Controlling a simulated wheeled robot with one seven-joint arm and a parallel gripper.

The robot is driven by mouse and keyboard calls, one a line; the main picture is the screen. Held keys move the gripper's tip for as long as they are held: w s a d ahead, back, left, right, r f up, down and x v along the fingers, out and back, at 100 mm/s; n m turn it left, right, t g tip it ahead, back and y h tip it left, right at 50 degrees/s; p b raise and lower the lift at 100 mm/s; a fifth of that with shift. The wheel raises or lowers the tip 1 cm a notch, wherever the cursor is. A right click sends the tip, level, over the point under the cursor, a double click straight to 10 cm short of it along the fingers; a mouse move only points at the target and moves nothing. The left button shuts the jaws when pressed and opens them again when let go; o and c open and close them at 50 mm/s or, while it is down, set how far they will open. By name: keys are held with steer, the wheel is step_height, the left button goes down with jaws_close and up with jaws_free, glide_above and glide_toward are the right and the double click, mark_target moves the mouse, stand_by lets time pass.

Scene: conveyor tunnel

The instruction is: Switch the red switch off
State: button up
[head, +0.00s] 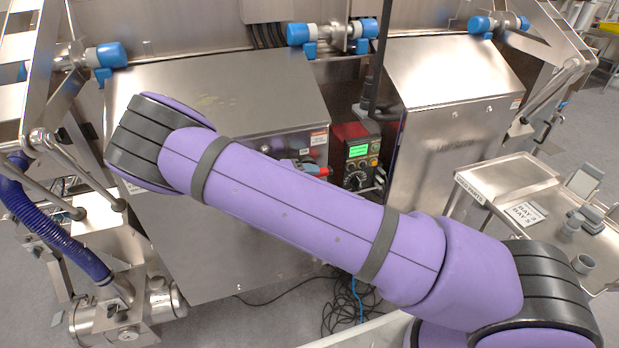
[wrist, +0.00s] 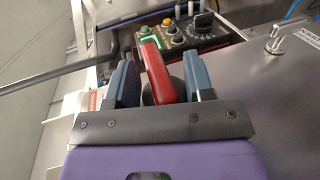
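The red switch (wrist: 158,72) is a red lever handle on a dark round base, seen in the wrist view between the two blue-grey fingers of my gripper (wrist: 161,64). The fingers stand on both sides of the handle, with a narrow gap visible on each side, so my gripper looks open around it. In the head view the red switch (head: 316,170) shows as a small red piece just above my purple arm, on the front of the steel cabinet. My arm hides most of my gripper and the switch base there.
A control box (head: 351,132) with a green display, coloured buttons and a knob is right of the switch. Steel cabinets (head: 450,95) stand behind my arm. A trolley (head: 497,176) with grey cups is at the right. Loose cables (head: 345,305) lie on the floor.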

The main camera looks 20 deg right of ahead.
step_height(320, 180, up, 3)
steer(key=shift+r, duration=0.1)
steer(key=o, duration=0.4)
steer(key=shift+s+r, duration=0.2)
steer(key=shift+s, duration=0.3)
steer(key=s, duration=0.5)
steer(key=s+r, duration=0.1)
steer(key=s, duration=0.9)
steer(key=shift+r, duration=0.15)
steer(key=c, duration=0.4)
